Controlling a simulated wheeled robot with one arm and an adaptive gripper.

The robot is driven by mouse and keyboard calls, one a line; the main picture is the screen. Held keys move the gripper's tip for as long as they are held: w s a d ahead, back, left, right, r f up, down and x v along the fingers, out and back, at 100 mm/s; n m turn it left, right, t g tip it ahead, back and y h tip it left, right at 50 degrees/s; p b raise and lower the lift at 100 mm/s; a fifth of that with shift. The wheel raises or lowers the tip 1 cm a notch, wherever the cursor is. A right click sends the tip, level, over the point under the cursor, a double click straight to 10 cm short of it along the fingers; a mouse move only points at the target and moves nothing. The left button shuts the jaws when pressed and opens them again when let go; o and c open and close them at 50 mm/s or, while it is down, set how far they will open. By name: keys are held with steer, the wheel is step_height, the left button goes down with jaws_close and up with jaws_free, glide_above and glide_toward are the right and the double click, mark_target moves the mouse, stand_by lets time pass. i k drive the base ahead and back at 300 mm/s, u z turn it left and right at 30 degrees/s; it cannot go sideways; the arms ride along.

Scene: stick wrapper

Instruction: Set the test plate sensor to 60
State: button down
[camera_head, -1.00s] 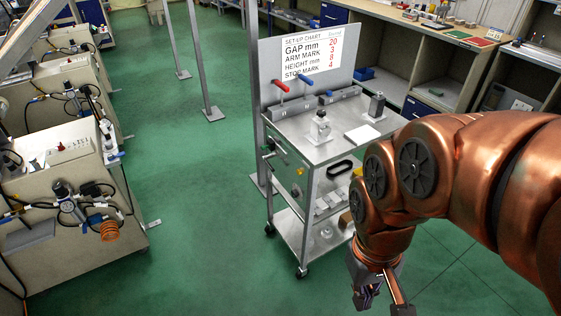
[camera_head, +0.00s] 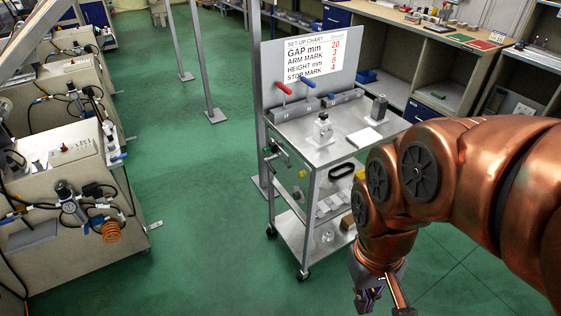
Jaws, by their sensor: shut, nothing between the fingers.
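My gripper (camera_head: 384,298) hangs at the lower right, shut and empty, in front of and to the right of a metal cart. The cart (camera_head: 304,235) carries a top plate with small fixtures. A set-up chart (camera_head: 314,59) on its back panel reads gap 20, arm mark 3, height 8, stop mark 4. A red-handled lever (camera_head: 283,88) and a blue-handled lever (camera_head: 307,83) stand at the back of the top. A metal fixture (camera_head: 322,131) and a dark block (camera_head: 378,108) stand on the top. I cannot tell which part is the test plate sensor.
Machines with hoses and gauges (camera_head: 65,200) line the left side. A workbench with shelves (camera_head: 440,70) stands behind at the right. Thin metal posts (camera_head: 208,70) rise from the floor. The green floor (camera_head: 195,230) left of the cart is clear.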

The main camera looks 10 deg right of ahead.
mark_target(272, 147)
steer(key=u, duration=0.1)
steer(key=k, duration=0.3)
steer(key=z, duration=0.05)
steer(key=i, duration=0.65)
steer(key=u, duration=1)
steer(key=i, duration=0.3)
steer(key=u, duration=0.3)
